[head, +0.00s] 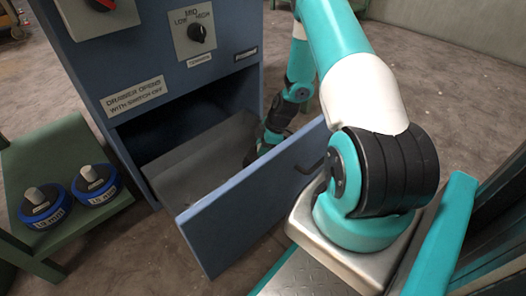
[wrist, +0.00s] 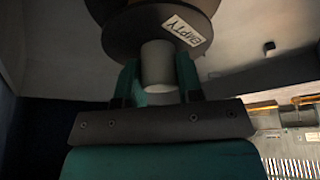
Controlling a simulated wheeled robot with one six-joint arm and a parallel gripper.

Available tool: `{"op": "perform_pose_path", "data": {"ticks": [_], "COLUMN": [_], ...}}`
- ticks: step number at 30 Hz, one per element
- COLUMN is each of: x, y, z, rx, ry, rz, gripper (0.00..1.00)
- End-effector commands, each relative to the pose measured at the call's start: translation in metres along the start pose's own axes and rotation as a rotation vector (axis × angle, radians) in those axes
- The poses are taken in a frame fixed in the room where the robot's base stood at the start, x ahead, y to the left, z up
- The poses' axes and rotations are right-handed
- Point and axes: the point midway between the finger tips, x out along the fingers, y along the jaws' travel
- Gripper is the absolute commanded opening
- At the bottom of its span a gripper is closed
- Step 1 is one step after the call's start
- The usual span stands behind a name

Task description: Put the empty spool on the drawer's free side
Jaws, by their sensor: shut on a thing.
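The empty spool (wrist: 135,38) is dark, with a white label reading EMPTY and a pale grey stub. In the wrist view my gripper (wrist: 158,80) is shut on this stub, one green finger on each side. In the head view the drawer (head: 238,207) is pulled out of the blue cabinet. My arm reaches down to the right part of the drawer, where its end is partly hidden. The left part of the drawer floor (head: 190,155) looks bare. I cannot make out the spool in the head view or tell whether it touches the drawer.
Two blue-rimmed spools (head: 46,207) (head: 97,184) with pale stubs stand on a green table (head: 40,150) at left. The cabinet (head: 150,60) rises behind the drawer, with a tension knob (head: 196,33). The drawer's front panel stands between my base and its inside.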

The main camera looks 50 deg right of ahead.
Motion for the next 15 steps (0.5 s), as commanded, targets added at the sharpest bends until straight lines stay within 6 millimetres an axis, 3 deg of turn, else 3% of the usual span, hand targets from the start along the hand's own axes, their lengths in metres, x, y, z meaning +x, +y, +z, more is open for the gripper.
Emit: {"op": "perform_pose_path", "data": {"ticks": [10,11,13,15], "x": [0.0032,0.0022,0.002,0.002], "y": [0.0002,0.0003,0.0003,0.0003], "z": [0.0012,0.0009,0.0008,0.0007], "rx": [0.0,-0.001,-0.001,-0.001], "ry": [0.0,0.0,0.0,0.0], "rz": [0.001,0.001,0.001,0.001], "gripper": [0.0,0.41,0.57,0.59]}}
